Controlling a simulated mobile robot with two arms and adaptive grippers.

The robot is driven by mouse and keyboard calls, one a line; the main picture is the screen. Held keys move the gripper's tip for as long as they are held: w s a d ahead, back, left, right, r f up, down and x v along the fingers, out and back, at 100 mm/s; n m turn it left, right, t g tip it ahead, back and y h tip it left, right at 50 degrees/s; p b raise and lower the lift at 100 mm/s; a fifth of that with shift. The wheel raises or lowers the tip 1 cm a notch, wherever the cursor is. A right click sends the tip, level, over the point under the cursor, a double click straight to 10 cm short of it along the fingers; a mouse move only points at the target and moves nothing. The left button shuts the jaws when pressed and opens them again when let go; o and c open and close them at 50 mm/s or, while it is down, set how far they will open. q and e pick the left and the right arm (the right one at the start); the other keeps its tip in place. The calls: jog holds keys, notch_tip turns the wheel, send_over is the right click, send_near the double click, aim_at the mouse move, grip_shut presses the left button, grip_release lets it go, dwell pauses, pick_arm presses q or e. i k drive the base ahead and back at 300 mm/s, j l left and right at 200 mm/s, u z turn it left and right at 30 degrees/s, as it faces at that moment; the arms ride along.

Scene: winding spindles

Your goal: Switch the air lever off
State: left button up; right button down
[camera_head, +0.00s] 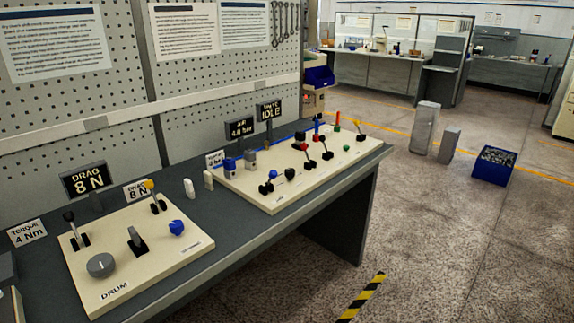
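A cream control board (240,188) lies on the right part of the dark bench. It bears several small levers: one with a blue knob (272,174) at the front left, ones with red knobs (307,134) in the middle, and one with a yellow knob (359,125) at the far right. A black sign reading AIR 4.0 bar (239,129) stands behind this board. The labels by the levers are too small to read, so I cannot tell which is the air lever or how it is set. Neither of my grippers is in view.
A second cream board, marked DRUM (130,284), with levers and a grey knob (101,265), lies at the bench's left. Two small white pieces (189,188) (208,180) stand between the boards. A pegboard wall (200,90) rises behind. Open floor (440,260) lies to the right.

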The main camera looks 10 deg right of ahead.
aim_at(273, 175)
jog(key=i+l+u, duration=0.1)
jog(key=l, duration=0.25)
jog(key=i+l+u, duration=0.1)
jog(key=i+l, duration=0.15)
jog(key=l, duration=0.15)
jog(key=i+l+u, duration=0.1)
jog(key=l, duration=0.25)
jog(key=i+l+u, duration=0.1)
jog(key=l, duration=0.3)
jog(key=i+l+u, duration=0.1)
jog(key=l, duration=0.3)
jog(key=i+l+u, duration=0.1)
jog(key=l, duration=0.3)
jog(key=i, duration=0.1)
